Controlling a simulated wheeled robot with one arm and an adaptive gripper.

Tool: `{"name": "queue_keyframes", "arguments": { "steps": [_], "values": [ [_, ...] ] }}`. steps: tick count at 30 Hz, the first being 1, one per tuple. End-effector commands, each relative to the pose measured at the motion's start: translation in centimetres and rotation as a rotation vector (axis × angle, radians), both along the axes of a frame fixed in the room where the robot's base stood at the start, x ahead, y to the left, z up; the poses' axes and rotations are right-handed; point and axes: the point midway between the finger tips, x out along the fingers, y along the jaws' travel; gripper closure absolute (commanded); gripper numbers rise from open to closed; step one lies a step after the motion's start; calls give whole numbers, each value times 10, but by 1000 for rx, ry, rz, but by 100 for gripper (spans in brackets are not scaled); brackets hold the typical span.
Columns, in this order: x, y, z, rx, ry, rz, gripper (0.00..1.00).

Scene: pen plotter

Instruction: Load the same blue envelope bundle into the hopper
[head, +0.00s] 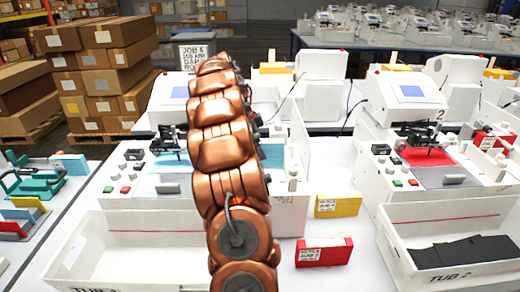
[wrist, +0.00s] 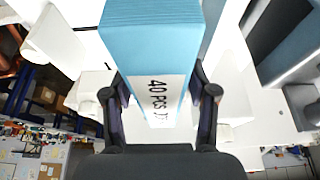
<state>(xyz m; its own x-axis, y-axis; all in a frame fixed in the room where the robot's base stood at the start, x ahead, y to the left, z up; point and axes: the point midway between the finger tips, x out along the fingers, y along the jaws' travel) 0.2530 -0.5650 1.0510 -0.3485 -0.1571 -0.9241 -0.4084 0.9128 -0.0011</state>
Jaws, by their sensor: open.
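A light-blue envelope bundle (wrist: 152,40) with a white label reading "40 PCS" fills the top middle of the wrist view. My gripper (wrist: 160,92) is open, with one dark finger on each side of the bundle's labelled end. I cannot tell whether either finger touches it. In the head view my copper arm reaches over the left plotter (head: 172,90) and hides its middle, my gripper and the bundle. Light-blue surfaces (head: 271,153) show on that plotter on both sides of my arm. I cannot make out its hopper.
A second plotter (head: 405,92) with a red panel stands at the right. White tubs stand in front: the left tub (head: 130,222) looks empty, the right tub (head: 480,212) holds dark envelopes. A yellow bundle (head: 338,205) and a red bundle (head: 323,252) lie between them.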

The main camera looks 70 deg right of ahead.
Motion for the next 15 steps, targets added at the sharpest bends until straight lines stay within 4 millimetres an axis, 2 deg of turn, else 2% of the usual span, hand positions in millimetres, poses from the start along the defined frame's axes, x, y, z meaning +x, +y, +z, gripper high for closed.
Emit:
{"name": "queue_keyframes", "arguments": {
  "steps": [7, 15],
  "values": [
    [2, 0, 5, -3, -1, 1, 42],
    [12, 3, 30, -5, -3, 1, 42]
  ]
}}
